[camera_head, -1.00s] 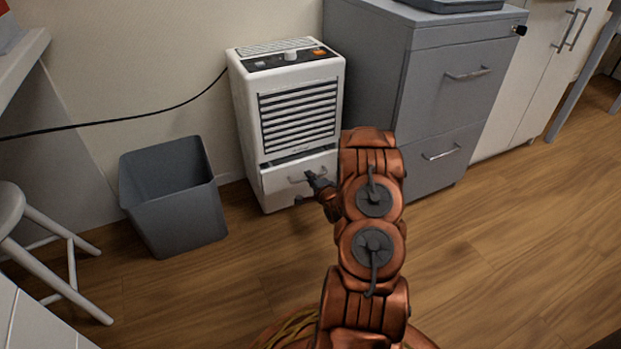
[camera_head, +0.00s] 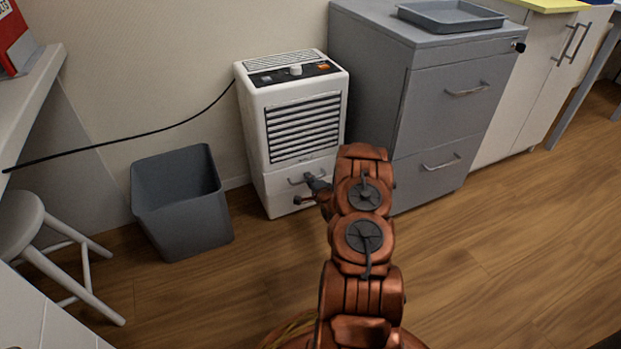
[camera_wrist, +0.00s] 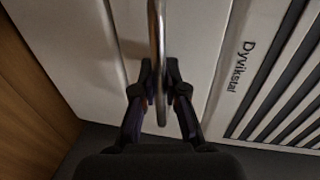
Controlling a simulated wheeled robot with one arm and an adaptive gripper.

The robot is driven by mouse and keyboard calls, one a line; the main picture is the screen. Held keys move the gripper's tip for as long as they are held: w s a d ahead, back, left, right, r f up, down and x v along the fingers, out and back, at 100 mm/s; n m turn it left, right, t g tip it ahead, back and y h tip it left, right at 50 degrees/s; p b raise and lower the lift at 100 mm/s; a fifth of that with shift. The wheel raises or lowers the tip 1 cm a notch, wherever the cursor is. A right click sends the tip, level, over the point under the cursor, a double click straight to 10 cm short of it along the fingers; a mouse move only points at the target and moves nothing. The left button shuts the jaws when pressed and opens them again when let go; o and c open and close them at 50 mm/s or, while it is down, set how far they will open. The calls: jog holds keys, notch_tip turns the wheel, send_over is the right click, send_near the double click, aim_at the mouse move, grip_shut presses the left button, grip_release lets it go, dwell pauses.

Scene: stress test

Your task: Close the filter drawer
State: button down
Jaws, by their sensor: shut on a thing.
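The white filter unit (camera_head: 292,120) stands on the floor against the wall, with its slatted grille facing me. Its filter drawer (camera_head: 279,198) is at the bottom, and the drawer front looks about flush with the body, with no dark gap showing above it. My gripper (camera_head: 314,184) is at the drawer's handle (camera_head: 295,181). In the wrist view my gripper (camera_wrist: 161,85) has its two fingers on either side of the metal handle bar (camera_wrist: 157,45), shut on it. The drawer front (camera_wrist: 190,38) lies just behind. My arm hides the unit's lower right corner.
A grey bin (camera_head: 182,205) stands left of the unit, and a white stool (camera_head: 20,225) is farther left. A grey cabinet (camera_head: 445,105) with a tray (camera_head: 450,14) on top stands close on the right. A black cord (camera_head: 130,140) runs along the wall. The wooden floor at right is clear.

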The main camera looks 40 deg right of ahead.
jog(key=shift+w+r, duration=0.15)
jog(key=shift+w, duration=0.05)
jog(key=c, duration=1.5)
grip_release()
jog(key=shift+c, duration=0.2)
jog(key=o, duration=0.3)
jog(key=shift+o, duration=0.2)
jog(key=shift+s, duration=0.1)
jog(key=v, duration=1.2)
